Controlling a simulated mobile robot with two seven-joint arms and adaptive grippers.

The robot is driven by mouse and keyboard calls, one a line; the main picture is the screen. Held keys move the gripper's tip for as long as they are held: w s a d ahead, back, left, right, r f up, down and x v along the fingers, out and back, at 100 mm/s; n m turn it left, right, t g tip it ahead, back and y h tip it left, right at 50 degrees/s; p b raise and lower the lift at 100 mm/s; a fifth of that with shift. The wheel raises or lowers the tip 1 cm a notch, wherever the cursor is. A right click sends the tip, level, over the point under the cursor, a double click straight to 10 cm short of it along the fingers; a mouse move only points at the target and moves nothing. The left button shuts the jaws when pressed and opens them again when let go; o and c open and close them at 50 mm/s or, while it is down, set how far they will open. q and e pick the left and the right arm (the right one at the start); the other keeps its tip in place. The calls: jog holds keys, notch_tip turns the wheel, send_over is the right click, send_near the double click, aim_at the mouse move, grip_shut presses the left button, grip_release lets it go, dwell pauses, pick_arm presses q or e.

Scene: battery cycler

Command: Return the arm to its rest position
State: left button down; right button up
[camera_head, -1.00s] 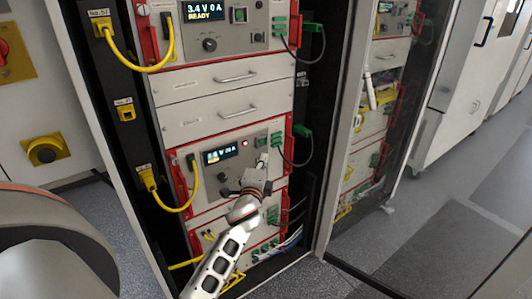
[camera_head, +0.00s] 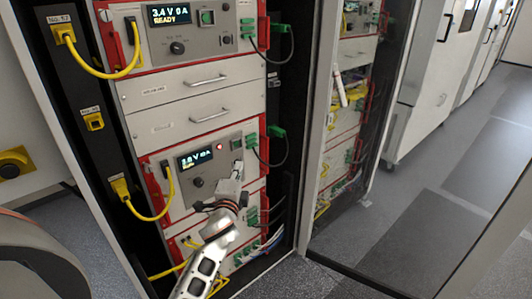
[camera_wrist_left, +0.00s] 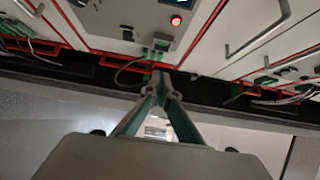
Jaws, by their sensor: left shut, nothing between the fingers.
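My left gripper (camera_head: 237,170) is in front of the lower cycler unit (camera_head: 208,184), low on its right side. In the left wrist view its two fingers (camera_wrist_left: 160,82) come together at the tips, shut with nothing between them. The head view does not show clearly whether the tips touch the panel. The lower unit's display (camera_head: 195,158) is lit, and a red lamp (camera_head: 220,147) glows beside it; the red lamp also shows in the wrist view (camera_wrist_left: 176,20). My left arm reaches up from the bottom edge. My right gripper is not in view.
The upper unit's display (camera_head: 168,14) reads 3.4 V 0 A READY. Yellow cables (camera_head: 160,212) hang at the rack's left, green-plugged cables (camera_head: 277,132) at its right. A glass door (camera_head: 335,150) stands right of the rack. Open floor (camera_head: 430,190) lies further right.

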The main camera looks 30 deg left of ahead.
pick_arm(q)
jog(key=shift+f, duration=0.1)
jog(key=s+d+f+n+g+h, duration=0.2)
jog(key=s+d+f, duration=0.4)
jog(key=s+f, duration=0.3)
jog(key=s+d+f+n+g+h, duration=0.2)
jog(key=s+d+f+n+h, duration=0.2)
jog(key=s+d+f, duration=0.3)
jog(key=s+d+f+n+g+h, duration=0.1)
jog(key=s+d+f+n+h, duration=0.2)
jog(key=s+d+f, duration=0.4)
jog(key=s+f, duration=0.4)
jog(key=s, duration=0.1)
jog(key=shift+s+d+f+g+h, duration=0.2)
jog(key=shift+s+f+g+h, duration=0.1)
jog(key=shift+s+g, duration=0.1)
jog(key=shift+w, duration=0.1)
dwell(4.6)
